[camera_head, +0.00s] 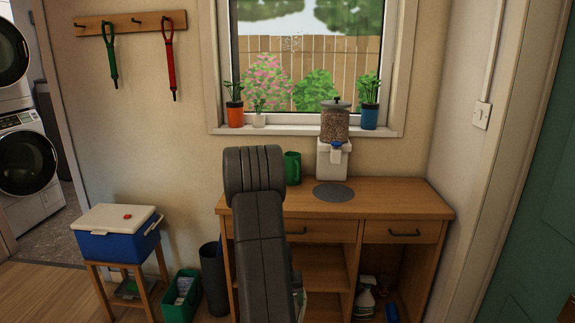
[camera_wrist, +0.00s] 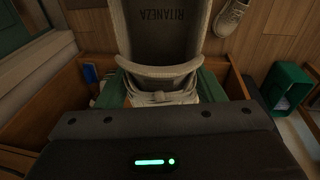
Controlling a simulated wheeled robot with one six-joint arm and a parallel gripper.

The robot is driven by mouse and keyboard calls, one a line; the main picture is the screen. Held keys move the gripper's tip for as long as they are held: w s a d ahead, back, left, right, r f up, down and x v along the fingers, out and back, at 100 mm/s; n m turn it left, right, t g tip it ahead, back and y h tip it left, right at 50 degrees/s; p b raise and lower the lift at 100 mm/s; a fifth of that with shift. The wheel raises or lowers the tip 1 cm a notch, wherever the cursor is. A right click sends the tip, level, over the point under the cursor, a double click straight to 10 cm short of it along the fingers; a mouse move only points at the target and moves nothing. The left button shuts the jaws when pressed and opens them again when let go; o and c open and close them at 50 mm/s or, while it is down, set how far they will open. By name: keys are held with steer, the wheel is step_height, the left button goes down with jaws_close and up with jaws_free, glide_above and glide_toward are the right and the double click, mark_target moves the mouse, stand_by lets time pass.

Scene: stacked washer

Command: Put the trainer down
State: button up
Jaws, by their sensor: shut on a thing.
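A pale grey trainer (camera_wrist: 165,40) fills the upper middle of the wrist view, its open collar and the lettering inside it towards me. Its laces (camera_wrist: 165,97) show close to my gripper. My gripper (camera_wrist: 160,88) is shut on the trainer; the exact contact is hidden. Green parts show on both sides of the shoe, and I cannot tell what they belong to. In the head view my arm hides the gripper and nearly all of the trainer, low in front of the wooden bench. A second trainer (camera_wrist: 231,17) lies on the floor in the wrist view.
The wooden bench (camera_head: 400,200) has drawers and open shelves, with a spray bottle (camera_head: 366,298) low on the right. A green bin (camera_head: 181,296), dark bin (camera_head: 213,280) and blue-white cooler (camera_head: 118,234) on a stool stand left. A grey round mat (camera_head: 334,195) lies on the bench.

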steer(key=s+r+p, duration=0.1)
steer(key=r+p, duration=0.3)
steer(key=s+r+p, duration=0.1)
steer(key=r+p, duration=0.2)
steer(key=r, duration=0.1)
steer(key=s+r+p, duration=0.2)
steer(key=r+p, duration=0.2)
steer(key=shift+p, duration=0.3)
steer(key=shift+w, duration=0.1)
